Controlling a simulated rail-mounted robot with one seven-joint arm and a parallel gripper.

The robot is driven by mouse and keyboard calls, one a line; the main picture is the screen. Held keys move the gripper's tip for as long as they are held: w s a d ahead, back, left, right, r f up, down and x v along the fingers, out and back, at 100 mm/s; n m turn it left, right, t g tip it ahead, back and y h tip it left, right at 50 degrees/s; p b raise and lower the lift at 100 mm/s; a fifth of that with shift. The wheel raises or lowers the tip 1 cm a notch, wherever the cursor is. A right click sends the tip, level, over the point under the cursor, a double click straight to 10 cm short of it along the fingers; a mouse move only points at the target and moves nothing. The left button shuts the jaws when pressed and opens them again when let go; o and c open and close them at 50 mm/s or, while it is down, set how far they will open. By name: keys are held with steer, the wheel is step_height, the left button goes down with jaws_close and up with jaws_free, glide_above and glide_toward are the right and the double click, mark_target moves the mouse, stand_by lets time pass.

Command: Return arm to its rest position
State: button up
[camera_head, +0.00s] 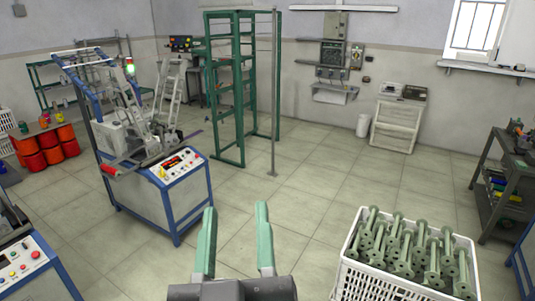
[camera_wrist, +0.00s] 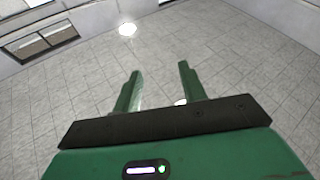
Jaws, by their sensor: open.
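My gripper (camera_head: 236,240) is at the bottom middle of the head view, its two green fingers apart with nothing between them. In the wrist view my gripper (camera_wrist: 158,92) also shows both green fingers spread and empty. That view faces tiled surface, a bright lamp and a window, and no object is near the fingertips.
A white crate (camera_head: 395,284) full of green bobbins (camera_head: 405,245) stands right of my gripper. A blue-framed winding machine (camera_head: 180,190) stands to the left, and another control panel (camera_head: 28,268) is at lower left. A green rack (camera_head: 228,90) is behind. Floor (camera_head: 310,180) between is clear.

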steer(key=s+d+r+m+t+h, duration=0.25)
steer(key=s+d+r, duration=0.2)
steer(key=r, duration=0.25)
step_height(320, 180, up, 18)
steer(key=p, duration=1.7)
steer(key=shift+s+a+m+y, duration=0.35)
steer(key=shift+s+y, duration=0.05)
steer(key=shift+y, duration=0.05)
steer(key=shift+f, duration=0.15)
steer(key=shift+a, duration=0.1)
